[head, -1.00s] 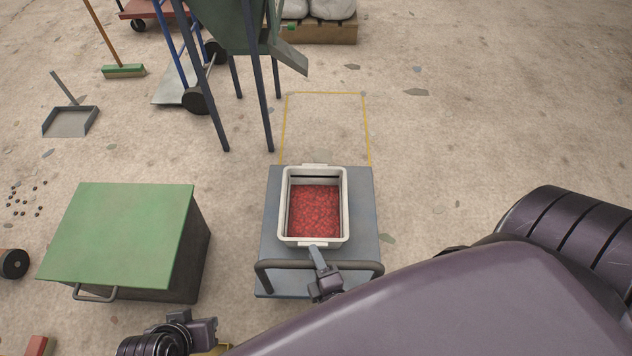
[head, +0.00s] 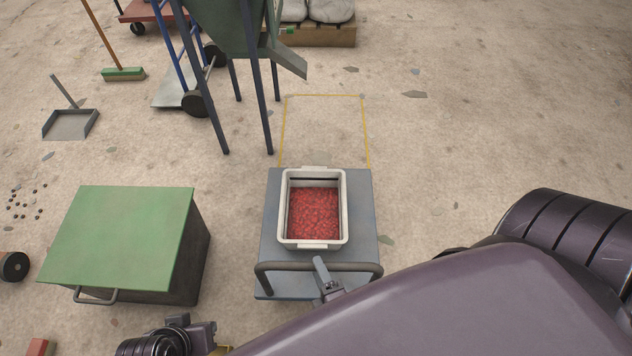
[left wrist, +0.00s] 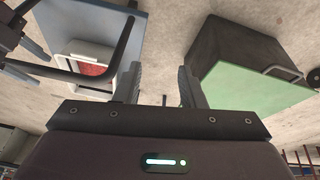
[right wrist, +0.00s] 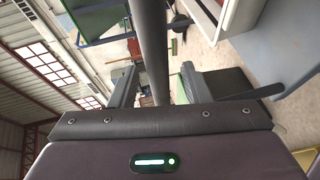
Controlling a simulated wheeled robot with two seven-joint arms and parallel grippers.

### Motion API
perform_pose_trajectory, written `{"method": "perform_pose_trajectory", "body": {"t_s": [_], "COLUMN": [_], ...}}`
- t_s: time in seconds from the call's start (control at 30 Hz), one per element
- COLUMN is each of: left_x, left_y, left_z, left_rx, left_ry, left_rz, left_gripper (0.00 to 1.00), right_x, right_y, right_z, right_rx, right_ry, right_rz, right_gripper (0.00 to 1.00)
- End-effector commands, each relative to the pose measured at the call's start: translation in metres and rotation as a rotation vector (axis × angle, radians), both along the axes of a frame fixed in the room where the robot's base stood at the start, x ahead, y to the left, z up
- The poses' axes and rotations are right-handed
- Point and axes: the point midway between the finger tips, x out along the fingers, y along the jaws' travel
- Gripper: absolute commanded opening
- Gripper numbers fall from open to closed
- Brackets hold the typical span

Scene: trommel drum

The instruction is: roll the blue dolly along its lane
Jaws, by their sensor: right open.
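The blue-grey dolly (head: 367,222) stands on the floor at the centre of the head view. A white bin (head: 343,205) with red contents sits on its deck. Its dark handle bar (head: 285,266) runs across the near end. My right gripper (head: 321,268) is at the handle; in the right wrist view the bar (right wrist: 150,40) passes between its open fingers (right wrist: 156,82). Any contact is unclear. My left gripper (head: 208,338) is at the bottom edge; in the left wrist view its fingers (left wrist: 157,82) are apart and empty. A yellow-outlined lane (head: 323,95) lies beyond the dolly.
A green-lidded dark box (head: 125,230) stands left of the dolly. A green hopper (head: 228,30) on blue legs stands at the lane's far left, its chute (head: 290,60) pointing towards the lane. A hand truck (head: 180,90) is behind it.

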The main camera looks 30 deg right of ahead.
Motion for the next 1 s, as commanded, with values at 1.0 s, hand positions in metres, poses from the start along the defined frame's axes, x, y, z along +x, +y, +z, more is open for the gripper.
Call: {"method": "perform_pose_trajectory", "body": {"t_s": [1.0], "left_x": [-0.003], "left_y": [0.011], "left_z": [0.000], "left_rx": [0.034], "left_ry": [0.053], "left_rz": [0.017], "left_gripper": [0.36], "right_x": [-0.047], "right_y": [0.008], "right_z": [0.008], "right_rx": [0.001], "right_ry": [0.002], "right_rz": [0.001], "right_gripper": [0.43]}}
